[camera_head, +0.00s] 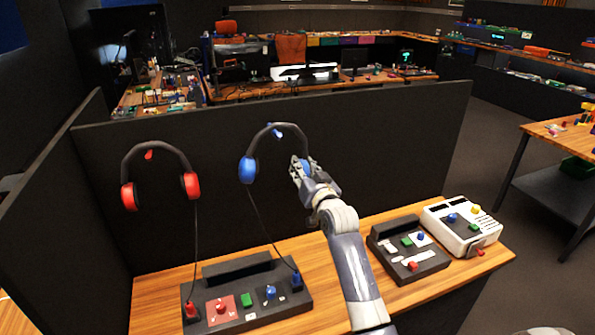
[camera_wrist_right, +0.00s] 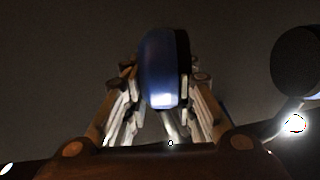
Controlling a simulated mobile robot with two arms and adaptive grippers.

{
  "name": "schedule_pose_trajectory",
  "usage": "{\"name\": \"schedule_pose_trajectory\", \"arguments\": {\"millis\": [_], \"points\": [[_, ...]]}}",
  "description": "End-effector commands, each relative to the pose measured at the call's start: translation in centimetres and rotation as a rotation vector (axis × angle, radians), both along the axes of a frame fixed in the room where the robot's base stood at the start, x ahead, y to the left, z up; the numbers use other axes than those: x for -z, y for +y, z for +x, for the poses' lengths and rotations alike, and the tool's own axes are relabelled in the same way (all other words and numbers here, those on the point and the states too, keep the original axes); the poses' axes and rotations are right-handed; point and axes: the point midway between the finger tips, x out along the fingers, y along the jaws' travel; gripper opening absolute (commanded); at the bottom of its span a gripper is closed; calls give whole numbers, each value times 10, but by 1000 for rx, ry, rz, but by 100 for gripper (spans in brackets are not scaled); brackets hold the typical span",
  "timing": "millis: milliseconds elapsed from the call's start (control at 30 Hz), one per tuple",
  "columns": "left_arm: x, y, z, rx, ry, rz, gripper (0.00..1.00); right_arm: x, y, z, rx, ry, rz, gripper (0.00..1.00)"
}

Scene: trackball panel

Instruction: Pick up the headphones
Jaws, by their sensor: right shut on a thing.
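Blue headphones (camera_head: 247,168) hang on the dark partition from a small blue hook, with a cable running down to the black panel. Red headphones (camera_head: 129,196) hang to their left on a red hook. My right gripper (camera_head: 301,169) is at the right ear cup of the blue headphones and partly covers it. In the right wrist view, the blue ear cup (camera_wrist_right: 160,65) sits between the two fingers, which are shut on it. The left gripper is not in view.
The black panel (camera_head: 237,268) with buttons and cable plugs stands on the wooden desk (camera_head: 158,292). A smaller black box (camera_head: 395,230) and a white box (camera_head: 481,237) stand at the right. The dark partition (camera_head: 400,130) rises close behind the headphones.

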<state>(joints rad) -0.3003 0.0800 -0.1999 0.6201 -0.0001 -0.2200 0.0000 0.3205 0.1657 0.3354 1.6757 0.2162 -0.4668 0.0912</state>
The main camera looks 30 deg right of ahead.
Motion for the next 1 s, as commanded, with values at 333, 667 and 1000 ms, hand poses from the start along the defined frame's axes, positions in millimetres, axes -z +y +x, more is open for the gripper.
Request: {"name": "schedule_pose_trajectory", "arguments": {"millis": [333, 667, 1000], "points": [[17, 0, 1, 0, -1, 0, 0, -28, 14, -23, 0, -2, 0, 0], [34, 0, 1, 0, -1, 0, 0, -37, 57, -93, 1, -3, 0, 0], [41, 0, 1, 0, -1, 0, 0, -42, 81, -133, 0, -1, 0, 0]]}}
